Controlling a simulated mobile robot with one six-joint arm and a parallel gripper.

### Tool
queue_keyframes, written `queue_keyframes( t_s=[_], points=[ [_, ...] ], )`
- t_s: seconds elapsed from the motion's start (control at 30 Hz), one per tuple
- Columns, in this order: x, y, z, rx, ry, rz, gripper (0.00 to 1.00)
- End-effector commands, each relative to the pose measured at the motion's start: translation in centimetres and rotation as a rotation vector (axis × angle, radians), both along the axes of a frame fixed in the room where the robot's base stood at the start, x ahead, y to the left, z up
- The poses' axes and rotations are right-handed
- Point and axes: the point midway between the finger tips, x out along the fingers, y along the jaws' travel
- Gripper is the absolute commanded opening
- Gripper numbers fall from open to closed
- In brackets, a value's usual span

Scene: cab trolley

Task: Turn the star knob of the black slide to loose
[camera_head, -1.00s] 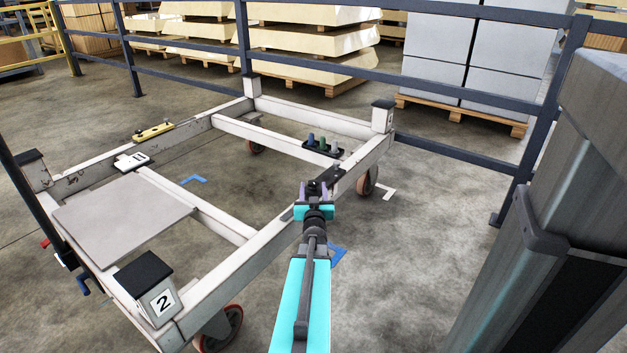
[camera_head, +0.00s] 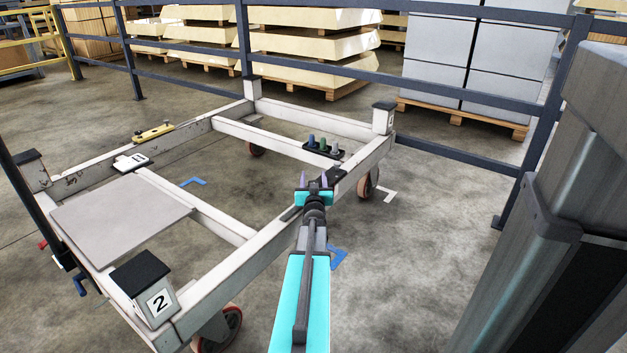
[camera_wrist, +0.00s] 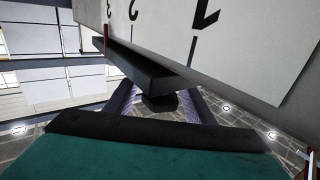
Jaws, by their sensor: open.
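The black slide (camera_wrist: 140,68) runs along the white scale face (camera_wrist: 215,25) in the wrist view. A small black knob (camera_wrist: 158,103) hangs under its near end; its star shape is hard to make out. My gripper (camera_wrist: 158,108) is open, with one purple finger on each side of the knob. I cannot tell whether the fingers touch it. In the head view my gripper (camera_head: 314,182) is at the trolley's near right rail (camera_head: 222,265). The knob is hidden there, and only a dark part beside the fingertips shows.
A grey plate (camera_head: 120,220) lies on the left of the frame. A dark fence (camera_head: 450,155) runs behind. Castors (camera_head: 368,185) stand below the near rail.

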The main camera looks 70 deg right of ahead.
Motion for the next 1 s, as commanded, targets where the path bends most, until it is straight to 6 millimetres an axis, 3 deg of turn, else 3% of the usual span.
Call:
queue_keyframes(
  t_s=[0.3,0.57,1.0],
  points=[
    [-0.01,-0.07,0.03,0.0,0.0,0.0,0.49],
    [0.0,-0.06,0.02,0.0,0.0,0.0,0.08],
    [0.05,-0.17,0.4,-0.001,0.0,0.016,0.08]
  ],
)
